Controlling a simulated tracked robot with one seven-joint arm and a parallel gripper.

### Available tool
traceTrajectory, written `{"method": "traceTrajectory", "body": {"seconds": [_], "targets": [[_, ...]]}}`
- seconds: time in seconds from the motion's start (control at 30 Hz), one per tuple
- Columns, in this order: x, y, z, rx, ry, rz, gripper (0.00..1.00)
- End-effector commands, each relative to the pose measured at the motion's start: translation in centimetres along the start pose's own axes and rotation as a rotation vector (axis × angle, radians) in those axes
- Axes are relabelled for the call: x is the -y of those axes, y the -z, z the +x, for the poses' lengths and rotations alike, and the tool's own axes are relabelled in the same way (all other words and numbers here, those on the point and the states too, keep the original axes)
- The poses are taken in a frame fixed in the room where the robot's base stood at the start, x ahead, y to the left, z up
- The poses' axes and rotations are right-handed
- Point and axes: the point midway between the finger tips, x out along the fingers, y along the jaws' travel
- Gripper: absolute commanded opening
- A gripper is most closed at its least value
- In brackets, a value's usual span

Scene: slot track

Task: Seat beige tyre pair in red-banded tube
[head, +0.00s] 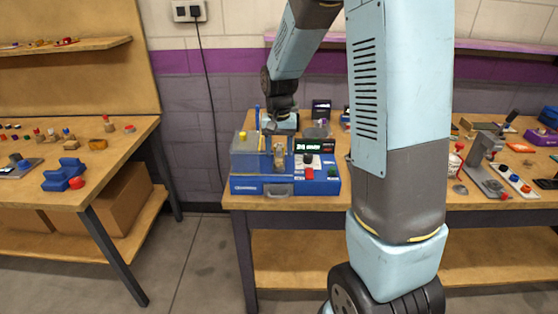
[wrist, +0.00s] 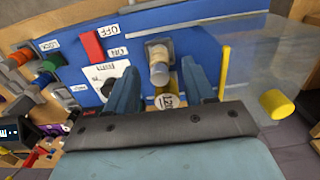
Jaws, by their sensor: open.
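My gripper (head: 279,142) is over the blue slot-track machine (head: 262,189), pointing down. In the wrist view its two blue fingers (wrist: 160,85) stand apart. A pale beige-grey cylindrical piece (wrist: 158,62) shows between and just beyond the fingertips; I cannot tell whether they touch it, or whether it is the tyre pair. A small brownish piece (head: 280,158) shows below my gripper in the head view, also not clearly identifiable. I cannot make out a red-banded tube in either view.
The machine has a clear cover, a red switch (wrist: 92,47) with OFF and ON labels, a green knob (wrist: 54,59) and a yellow rod (wrist: 224,72). A yellow cap (wrist: 278,104) is at the right. The left bench (head: 110,165) holds several small parts; open floor lies between.

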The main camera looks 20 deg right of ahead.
Motion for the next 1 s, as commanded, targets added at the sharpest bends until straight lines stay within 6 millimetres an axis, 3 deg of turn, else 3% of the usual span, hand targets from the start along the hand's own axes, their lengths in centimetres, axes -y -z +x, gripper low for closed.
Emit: {"method": "traceTrajectory", "body": {"seconds": [0.07,0.6,1.0], "targets": [[0.00,0.00,-0.02,0.000,0.000,0.000,0.53],[0.00,0.01,-0.05,0.000,0.000,0.000,0.02],[0.01,0.04,-0.38,-0.002,0.001,0.000,0.00]]}}
